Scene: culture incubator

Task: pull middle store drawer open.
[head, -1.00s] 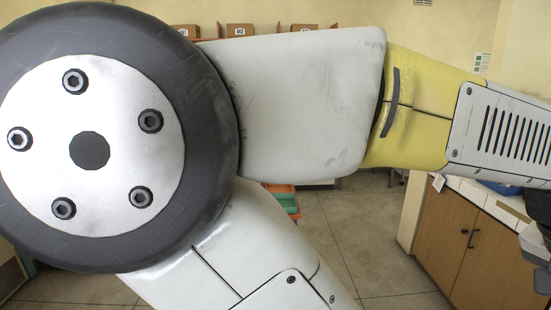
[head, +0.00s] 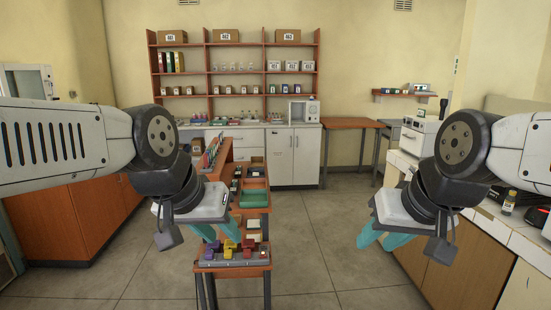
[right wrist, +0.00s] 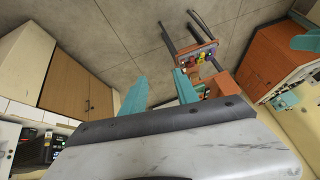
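A stack of white drawers (head: 251,153) is built into the white bench under the shelves at the back of the room, in the head view. The drawers look shut. They are small and far off, and the workstation in front partly hides them, so I cannot tell which one is the middle store drawer. My left gripper (head: 217,232) hangs above the near workstation with its teal fingers apart. My right gripper (head: 380,240) hangs over open floor beside the right counter. In the right wrist view its fingers (right wrist: 160,92) are apart with nothing between them. Both grippers are far from the drawers.
A narrow orange workstation (head: 255,257) with coloured racks and trays runs forward in the middle. Orange cabinets (head: 70,220) stand left. A wooden counter (head: 420,262) stands right. A white double cupboard (head: 294,157) is beside the drawers. The floor right of the workstation is clear.

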